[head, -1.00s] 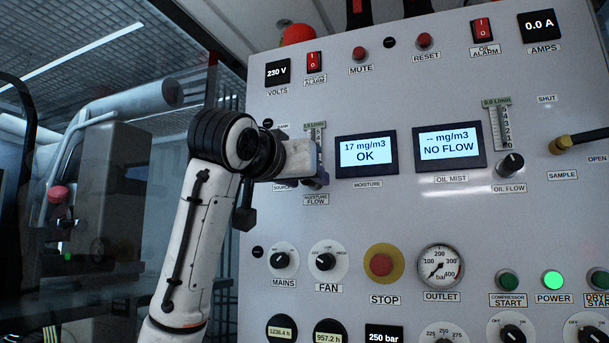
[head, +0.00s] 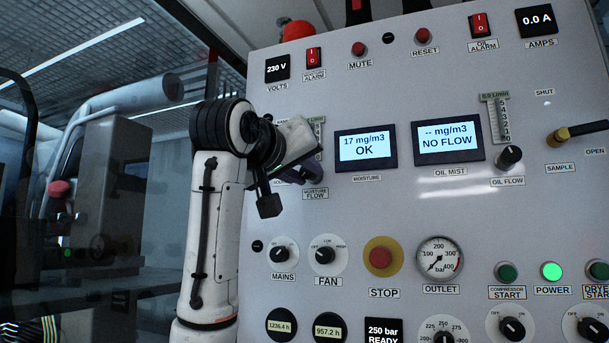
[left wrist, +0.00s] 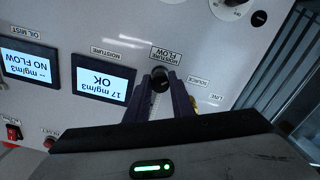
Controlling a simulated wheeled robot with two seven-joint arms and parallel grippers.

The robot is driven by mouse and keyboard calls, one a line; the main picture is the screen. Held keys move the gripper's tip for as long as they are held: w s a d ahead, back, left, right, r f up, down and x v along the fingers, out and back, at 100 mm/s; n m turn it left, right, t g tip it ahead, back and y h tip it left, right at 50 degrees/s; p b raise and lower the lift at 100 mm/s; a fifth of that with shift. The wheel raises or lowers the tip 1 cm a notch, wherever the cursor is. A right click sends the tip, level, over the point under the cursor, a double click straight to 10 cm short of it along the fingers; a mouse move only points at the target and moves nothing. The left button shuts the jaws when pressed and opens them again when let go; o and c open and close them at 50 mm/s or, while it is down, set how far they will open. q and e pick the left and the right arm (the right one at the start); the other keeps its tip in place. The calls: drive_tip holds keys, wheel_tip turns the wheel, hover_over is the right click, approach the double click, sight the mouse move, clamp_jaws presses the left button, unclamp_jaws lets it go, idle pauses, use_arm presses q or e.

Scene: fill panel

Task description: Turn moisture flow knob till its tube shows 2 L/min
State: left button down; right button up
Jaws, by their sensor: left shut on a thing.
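The moisture flow knob (left wrist: 160,79) is a dark round knob below its MOISTURE FLOW label in the left wrist view, where the panel appears upside down. My left gripper (left wrist: 162,88) is shut on it, one dark finger on each side. The moisture display (head: 366,150) reads 17 mg/m3 OK.
The panel (head: 400,215) is grey and upright. The oil flow knob (head: 508,157) sits under its own tube (head: 497,118), right of the NO FLOW oil mist display (head: 449,142). MAINS (head: 279,254) and FAN (head: 325,254) knobs and a red STOP button (head: 380,258) are below.

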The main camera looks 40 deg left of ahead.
use_arm(q)
drive_tip(key=c, duration=1.6)
unclamp_jaws()
drive_tip(key=shift+o, duration=0.2)
drive_tip(key=shift+s, duration=0.1)
drive_tip(key=b+v, duration=0.3)
drive_tip(key=v, duration=0.7)
drive_tip(key=shift+s, duration=0.15)
